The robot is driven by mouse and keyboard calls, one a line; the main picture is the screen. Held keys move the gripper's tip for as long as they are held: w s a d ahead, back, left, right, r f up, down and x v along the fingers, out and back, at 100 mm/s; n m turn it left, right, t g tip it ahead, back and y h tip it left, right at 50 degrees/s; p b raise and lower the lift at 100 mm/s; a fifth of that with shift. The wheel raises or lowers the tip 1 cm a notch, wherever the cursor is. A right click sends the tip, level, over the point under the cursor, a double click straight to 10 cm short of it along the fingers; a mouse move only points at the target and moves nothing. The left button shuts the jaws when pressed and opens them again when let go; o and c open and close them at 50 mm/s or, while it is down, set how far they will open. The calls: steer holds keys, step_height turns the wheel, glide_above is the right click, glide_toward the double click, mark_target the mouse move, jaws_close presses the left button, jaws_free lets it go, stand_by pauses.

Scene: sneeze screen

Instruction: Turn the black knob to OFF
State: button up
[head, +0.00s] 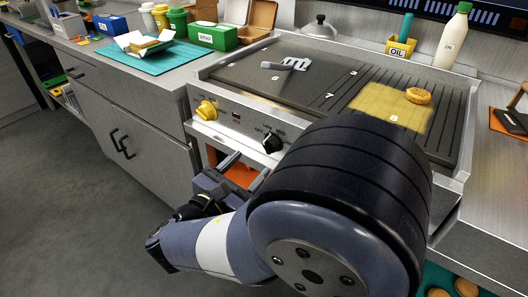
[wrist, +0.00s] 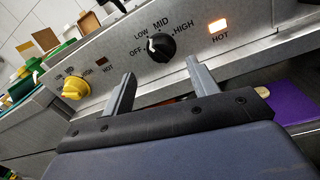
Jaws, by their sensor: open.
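The black knob (head: 272,142) is on the griddle's front panel. In the wrist view the black knob (wrist: 162,47) has OFF, LOW, MID and HIGH printed around it. A white mark shows on its left side, toward LOW and OFF; I cannot tell exactly which it points at. My gripper (wrist: 160,70) is open and empty, its two fingers pointing at the panel, one to each side below the knob. The fingers look short of the knob, not touching it. In the head view my gripper (head: 247,170) is below and left of the knob.
A yellow knob (wrist: 75,88) sits left on the same panel. The HOT lamp (wrist: 217,25) right of the black knob glows orange.

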mark_target(267, 148)
steer(key=b+x, duration=0.1)
steer(key=x, duration=0.6)
steer(key=shift+w+d, duration=0.15)
steer(key=shift+w, duration=0.05)
steer(key=shift+c, duration=0.4)
steer(key=c, duration=0.9)
